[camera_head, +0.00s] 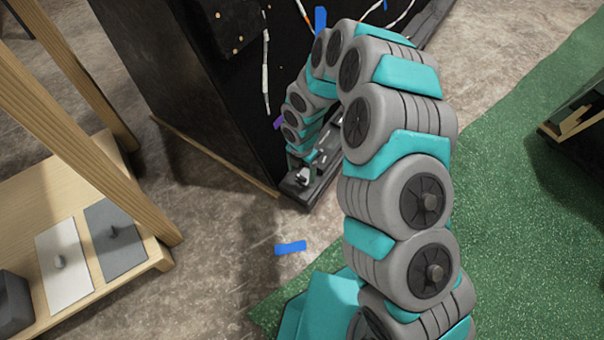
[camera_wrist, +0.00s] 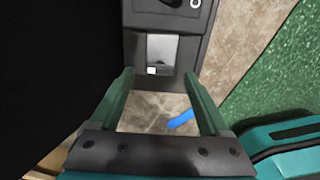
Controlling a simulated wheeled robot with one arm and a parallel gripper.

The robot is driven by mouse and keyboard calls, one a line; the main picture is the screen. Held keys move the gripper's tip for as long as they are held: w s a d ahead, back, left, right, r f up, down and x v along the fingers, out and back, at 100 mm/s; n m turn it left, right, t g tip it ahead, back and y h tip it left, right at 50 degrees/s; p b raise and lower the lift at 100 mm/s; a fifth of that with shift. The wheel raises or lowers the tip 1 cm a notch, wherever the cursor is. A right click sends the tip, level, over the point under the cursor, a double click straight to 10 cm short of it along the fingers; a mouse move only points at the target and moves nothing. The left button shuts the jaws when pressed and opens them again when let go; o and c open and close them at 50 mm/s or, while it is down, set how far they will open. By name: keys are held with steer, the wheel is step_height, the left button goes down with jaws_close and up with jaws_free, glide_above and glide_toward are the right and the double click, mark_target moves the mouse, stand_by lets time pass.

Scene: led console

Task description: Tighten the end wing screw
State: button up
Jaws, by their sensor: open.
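The end of a dark rail (camera_wrist: 134,45) lies ahead of my gripper (camera_wrist: 158,76) in the wrist view. My gripper is open, with its two green fingers spread to either side of the rail's end. Between the fingertips is a pale silver patch (camera_wrist: 161,50) with a small white block at its lower left. I cannot tell whether this is the end wing screw. A dark rounded knob (camera_wrist: 172,3) farther along the rail is cut by the top edge. In the head view, a small light piece (camera_head: 301,175) sits at the rail's near end, just below my arm's end.
The black console (camera_head: 190,90) stands beside the rail, with cables on its face. Blue tape (camera_head: 291,248) lies on the concrete floor. A wooden rack (camera_head: 150,262) holding grey and white plates is at left. Green flooring (camera_head: 520,230) is at right, with a dark object beyond.

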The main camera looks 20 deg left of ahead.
step_height(320, 180, down, 2)
steer(key=shift+f, duration=0.1)
jaws_close()
stand_by(0.7)
